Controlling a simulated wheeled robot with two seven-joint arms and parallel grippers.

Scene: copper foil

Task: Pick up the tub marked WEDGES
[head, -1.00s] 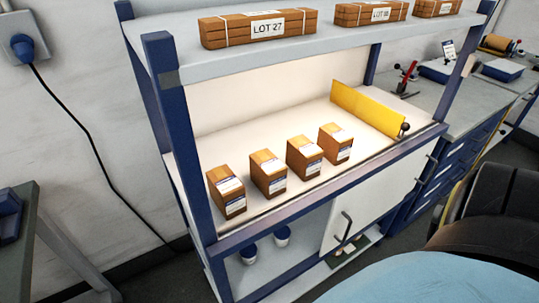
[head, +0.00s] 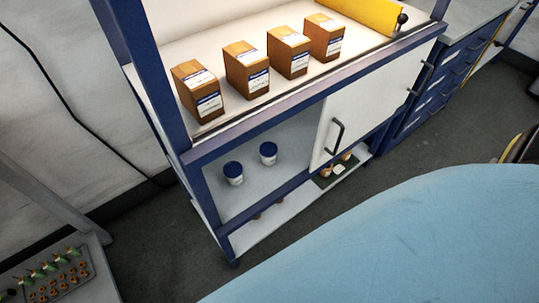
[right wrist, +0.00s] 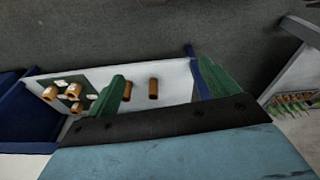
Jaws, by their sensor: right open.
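Two small white tubs with dark blue lids stand upright in the open lower compartment of the blue-framed shelf unit. The left tub (head: 232,174) is slightly nearer and the right tub (head: 268,153) stands beside it, apart from it. Their labels are too small to read, so I cannot tell which is marked WEDGES. My right gripper (right wrist: 166,86) shows in the right wrist view with its green fingers wide apart and nothing between them. The tubs do not show there. My left gripper is in neither current view.
A white door panel (head: 368,113) with a handle covers the compartment's right part. Several brown boxes (head: 246,70) stand on the shelf above. Below, a green mat (head: 325,181) holds small pieces. A grey table (head: 60,225) with a parts tray stands at left.

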